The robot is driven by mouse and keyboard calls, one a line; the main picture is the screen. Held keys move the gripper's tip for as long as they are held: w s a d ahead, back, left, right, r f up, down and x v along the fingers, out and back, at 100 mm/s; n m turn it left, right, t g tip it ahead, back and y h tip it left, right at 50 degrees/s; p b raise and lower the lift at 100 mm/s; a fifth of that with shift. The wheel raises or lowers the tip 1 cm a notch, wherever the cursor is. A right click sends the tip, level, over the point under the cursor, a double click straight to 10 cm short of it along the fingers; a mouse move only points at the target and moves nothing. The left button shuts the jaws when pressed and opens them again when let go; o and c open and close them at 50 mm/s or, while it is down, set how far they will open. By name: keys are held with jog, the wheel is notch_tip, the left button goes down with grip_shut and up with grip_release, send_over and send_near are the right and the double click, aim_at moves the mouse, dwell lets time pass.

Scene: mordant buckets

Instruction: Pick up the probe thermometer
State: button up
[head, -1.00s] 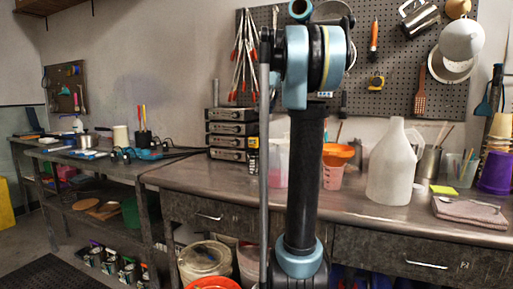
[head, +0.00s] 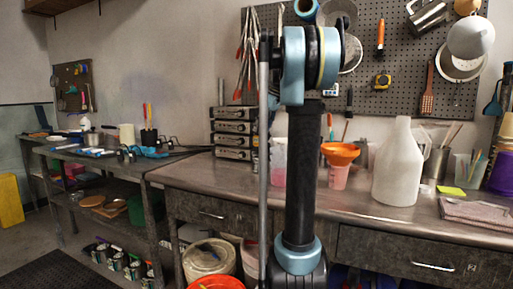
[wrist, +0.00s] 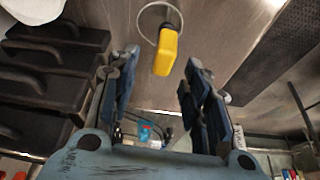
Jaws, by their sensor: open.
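A yellow block-like body (wrist: 166,50) with a thin pale loop at its top shows in the wrist view, against a brownish metal surface. It looks like the probe thermometer, but no display or probe tip can be made out. My gripper (wrist: 161,64) is open and empty, its two blue-grey fingers apart on either side of the lower end of the yellow body. I cannot tell how far beyond the fingertips the body lies. In the head view my arm stands upright in the middle, and neither the gripper nor the thermometer can be made out there.
A drawer stack (head: 233,134) stands left of my arm; dark handled fronts (wrist: 45,80) fill the wrist view's left. An orange funnel (head: 340,152) and white jug (head: 397,165) stand on the metal bench (head: 205,176) at right. Tools hang on the pegboard (head: 400,97).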

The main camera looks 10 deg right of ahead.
aim_at(258, 137)
jog(key=shift+x, duration=2.8)
jog(key=shift+a, duration=0.2)
jog(key=shift+c, duration=0.5)
grip_shut()
